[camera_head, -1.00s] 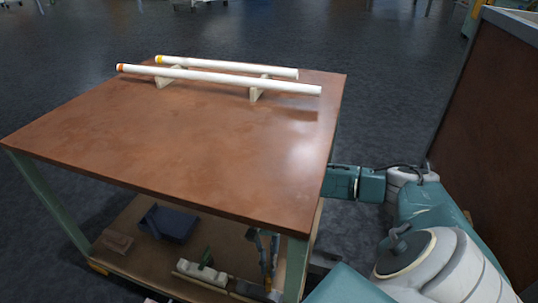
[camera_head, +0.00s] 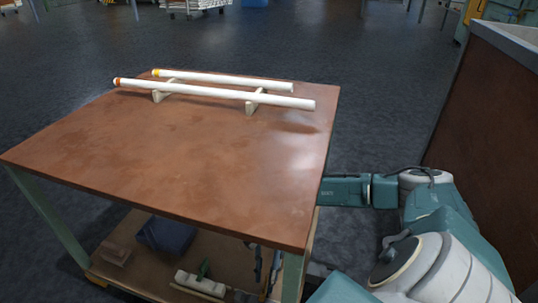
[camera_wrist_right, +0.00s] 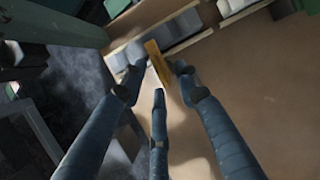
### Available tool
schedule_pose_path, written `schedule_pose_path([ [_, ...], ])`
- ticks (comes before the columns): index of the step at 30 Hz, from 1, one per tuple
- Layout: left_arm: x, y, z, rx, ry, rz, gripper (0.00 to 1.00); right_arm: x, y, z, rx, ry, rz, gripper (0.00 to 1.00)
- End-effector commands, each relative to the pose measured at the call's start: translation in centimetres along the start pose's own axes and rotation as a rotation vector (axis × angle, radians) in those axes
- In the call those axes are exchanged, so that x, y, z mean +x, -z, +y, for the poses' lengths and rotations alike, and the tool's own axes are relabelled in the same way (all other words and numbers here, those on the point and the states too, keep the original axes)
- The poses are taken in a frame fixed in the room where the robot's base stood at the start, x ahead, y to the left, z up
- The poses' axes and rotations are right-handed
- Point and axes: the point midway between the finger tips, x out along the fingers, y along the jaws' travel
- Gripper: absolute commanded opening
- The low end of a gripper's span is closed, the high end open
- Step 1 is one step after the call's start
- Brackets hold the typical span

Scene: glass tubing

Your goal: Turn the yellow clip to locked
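The yellow clip (camera_wrist_right: 157,62) shows in the right wrist view as a narrow yellow lever, upright in the picture, in front of a grey-and-white block (camera_wrist_right: 160,46). My right gripper (camera_wrist_right: 159,72) has one finger tip on each side of the clip and a middle finger below it. The fingers look spread, with small gaps beside the clip; whether any tip touches it I cannot tell. In the head view my right gripper (camera_head: 265,265) is a small dark shape under the table's near right edge, and the yellow clip cannot be made out. My left gripper is not in view.
The table top (camera_head: 190,160) is above the lower shelf (camera_head: 135,270). Two white tubes lie on supports at the back, one orange-ended (camera_head: 210,94), one yellow-ended (camera_head: 225,79). A white block with a green lever (camera_head: 203,268) and a dark blue box (camera_head: 165,235) are on the shelf.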

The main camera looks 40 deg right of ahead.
Motion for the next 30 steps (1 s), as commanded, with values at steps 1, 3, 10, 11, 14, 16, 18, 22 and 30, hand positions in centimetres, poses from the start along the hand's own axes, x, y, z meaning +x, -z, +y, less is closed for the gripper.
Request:
schedule_pose_path([
  [1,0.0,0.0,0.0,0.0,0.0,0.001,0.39,-0.1,0.0,0.0,0.0,0.0,0.0,0.31],
  [3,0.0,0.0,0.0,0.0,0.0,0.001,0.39,-0.6,0.1,0.0,0.0,0.001,0.002,0.31],
  [10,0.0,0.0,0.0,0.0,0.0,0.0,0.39,-4.7,0.1,-0.1,0.0,0.004,0.004,0.31],
  [11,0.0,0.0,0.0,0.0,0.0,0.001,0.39,-5.4,0.1,-0.1,0.0,0.004,0.005,0.31],
  [14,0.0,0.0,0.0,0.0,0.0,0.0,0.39,-6.1,2.6,-0.1,0.007,0.003,0.001,0.31],
  [16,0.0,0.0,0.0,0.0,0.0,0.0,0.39,-6.8,4.3,-0.1,0.007,0.005,0.001,0.31],
  [18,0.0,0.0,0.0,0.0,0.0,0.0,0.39,-7.5,5.8,-0.2,0.007,0.005,0.0,0.31],
  [22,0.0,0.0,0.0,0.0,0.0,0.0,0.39,-8.4,8.2,-0.1,0.004,0.004,0.001,0.31],
  [30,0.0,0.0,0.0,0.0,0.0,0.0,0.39,-9.5,10.8,-0.1,0.001,0.002,-0.001,0.31],
])
